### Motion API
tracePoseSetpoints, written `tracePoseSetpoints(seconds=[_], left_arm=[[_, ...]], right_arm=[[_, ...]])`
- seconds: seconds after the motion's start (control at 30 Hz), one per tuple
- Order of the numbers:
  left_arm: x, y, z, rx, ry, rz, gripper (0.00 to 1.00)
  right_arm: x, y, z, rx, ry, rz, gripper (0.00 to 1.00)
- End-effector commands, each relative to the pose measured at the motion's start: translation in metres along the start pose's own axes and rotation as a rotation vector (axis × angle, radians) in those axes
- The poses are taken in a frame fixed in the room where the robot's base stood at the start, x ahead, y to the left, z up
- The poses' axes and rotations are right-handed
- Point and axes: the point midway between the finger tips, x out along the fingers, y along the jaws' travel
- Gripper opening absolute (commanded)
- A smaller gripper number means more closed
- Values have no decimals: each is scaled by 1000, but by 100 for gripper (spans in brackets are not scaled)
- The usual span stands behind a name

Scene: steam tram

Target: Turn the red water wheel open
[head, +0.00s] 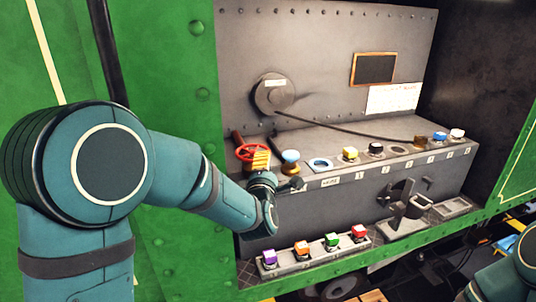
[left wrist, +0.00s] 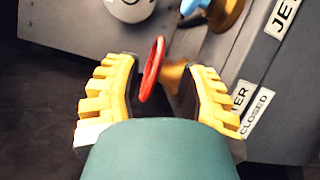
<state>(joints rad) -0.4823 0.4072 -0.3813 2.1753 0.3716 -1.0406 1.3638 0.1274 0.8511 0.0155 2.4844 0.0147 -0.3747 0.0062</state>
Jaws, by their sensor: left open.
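The red water wheel (head: 247,152) stands at the left end of the grey ledge, beside the green side panel. In the left wrist view the red wheel (left wrist: 152,68) shows nearly edge-on, with its brass stem to the right. My left gripper (head: 260,161) has yellow fingers and is open at the wheel, partly covering it in the head view. In the left wrist view the wheel's rim lies between the spread fingers, closer to the left one. No clear contact shows. Labels ending in "ER" and reading "CLOSED" (left wrist: 256,112) are on the ledge face. My right gripper is out of view.
A blue-topped brass valve (head: 290,161) stands just right of the wheel. Several coloured blocks sit along the ledge, and a lower tray (head: 318,258) holds more. A round grey fitting (head: 273,94) with a long rod is on the wall behind.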

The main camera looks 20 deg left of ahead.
Motion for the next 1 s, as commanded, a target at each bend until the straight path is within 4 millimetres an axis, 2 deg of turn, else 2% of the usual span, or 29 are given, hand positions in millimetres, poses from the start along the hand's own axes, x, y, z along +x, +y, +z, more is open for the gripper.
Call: tracePoseSetpoints(seconds=[0.1, 0.33, 0.5, 0.77, 0.8, 0.87, 0.9, 0.93, 1.0], left_arm=[[24, 0, 0, 3, 2, 1, 40], [56, 0, -1, 2, 1, 0, 40], [65, 0, 0, 2, 0, -1, 40], [67, 0, 0, 2, 0, -1, 40], [66, 0, 0, 2, 0, -1, 43], [66, 0, 0, 2, 0, -1, 22], [66, 0, 0, 2, 0, -1, 8], [66, 0, 0, 2, 0, -1, 0], [66, 0, 0, 2, 0, -1, 0]], right_arm=[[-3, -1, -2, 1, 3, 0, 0], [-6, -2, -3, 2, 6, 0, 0], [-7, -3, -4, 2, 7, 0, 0], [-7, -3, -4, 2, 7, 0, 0], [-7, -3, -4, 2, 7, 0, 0], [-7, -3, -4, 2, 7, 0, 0], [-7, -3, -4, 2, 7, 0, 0], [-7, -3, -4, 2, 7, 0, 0], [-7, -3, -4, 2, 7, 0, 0]])
